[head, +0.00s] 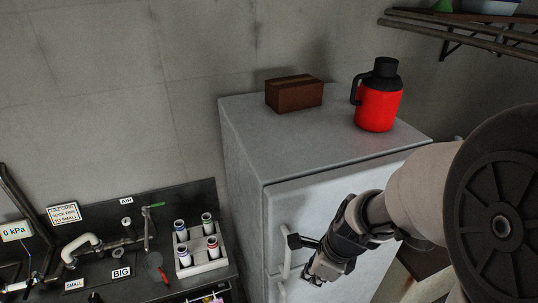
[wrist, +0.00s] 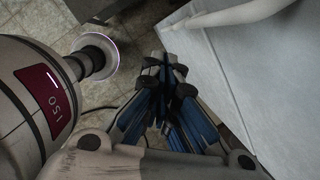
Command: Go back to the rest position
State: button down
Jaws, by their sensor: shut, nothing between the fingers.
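My gripper (head: 319,271) is in front of the white fridge (head: 243,158), near the fridge's door handle (head: 286,254). In the wrist view my gripper (wrist: 176,72) has its dark and blue fingers drawn together with nothing between them. The fridge door (wrist: 240,70) shows beside the fingers on the right of the wrist view. I cannot tell whether the gripper touches the door or its handle.
A brown box (head: 294,94) and a red jug (head: 377,100) stand on the fridge. At left, a dark bench (head: 195,195) holds a white rack (head: 203,262) of tubes, piping and a gauge. A wall shelf (head: 470,30) is at upper right. Tiled floor (wrist: 40,20) shows in the wrist view.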

jog(key=s+d+f+n+t+h+b, duration=0.2)
jog(key=s+f+n+b, duration=1)
jog(key=n+b, duration=1.1)
jog(key=s+b, duration=0.2)
jog(key=b, duration=0.2)
jog(key=shift+d+f+t, duration=0.3)
jog(key=shift+d+f, duration=0.05)
jog(key=shift+d, duration=0.05)
jog(key=shift+s+a, duration=0.1)
jog(key=shift+a, duration=0.1)
